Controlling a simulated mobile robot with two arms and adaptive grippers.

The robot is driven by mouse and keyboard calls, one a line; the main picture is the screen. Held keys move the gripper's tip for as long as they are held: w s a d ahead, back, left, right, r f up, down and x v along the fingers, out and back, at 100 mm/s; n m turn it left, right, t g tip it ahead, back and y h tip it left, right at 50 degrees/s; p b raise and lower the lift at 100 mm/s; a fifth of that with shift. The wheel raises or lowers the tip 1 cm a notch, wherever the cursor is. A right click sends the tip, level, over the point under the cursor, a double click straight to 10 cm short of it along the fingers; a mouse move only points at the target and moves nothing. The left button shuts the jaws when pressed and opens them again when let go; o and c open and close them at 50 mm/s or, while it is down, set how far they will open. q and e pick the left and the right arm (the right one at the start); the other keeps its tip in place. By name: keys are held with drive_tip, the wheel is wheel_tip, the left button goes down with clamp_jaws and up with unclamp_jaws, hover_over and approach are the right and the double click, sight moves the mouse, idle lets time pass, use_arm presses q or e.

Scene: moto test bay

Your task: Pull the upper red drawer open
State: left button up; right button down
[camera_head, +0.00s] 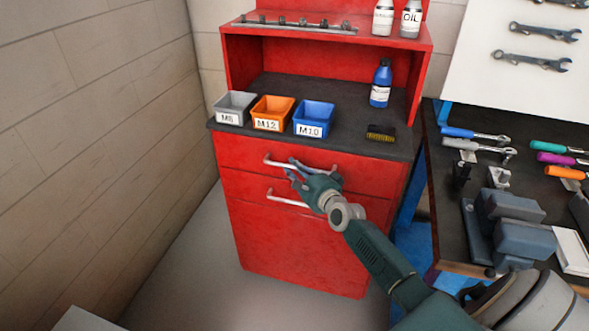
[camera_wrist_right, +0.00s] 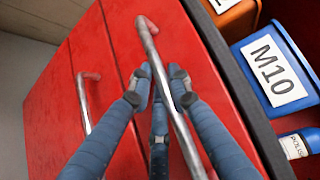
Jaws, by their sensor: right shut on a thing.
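The red cabinet has an upper red drawer (camera_head: 240,153) with a light metal bar handle, and a lower front (camera_head: 255,235) with a similar bar handle (camera_head: 287,200). The upper drawer front looks flush with the cabinet. The lower handle (camera_wrist_right: 82,100) is apart from the fingers. My left gripper is not in view.
Grey, orange (camera_head: 271,112) and blue (camera_head: 313,119) bins, a brush (camera_head: 381,133) and a blue bottle (camera_head: 381,83) stand on the cabinet top. A workbench with a vise (camera_head: 507,225) and tools is at the right. The floor (camera_head: 190,260) before the cabinet's left side is clear.

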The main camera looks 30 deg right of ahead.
drive_tip(key=s+a+p, duration=1)
drive_tip(key=s+a, duration=0.8)
drive_tip(key=a, duration=0.4)
drive_tip(key=shift+s+p, duration=0.4)
drive_tip(key=c, duration=1.9)
unclamp_jaws()
drive_tip(key=shift+o, duration=0.2)
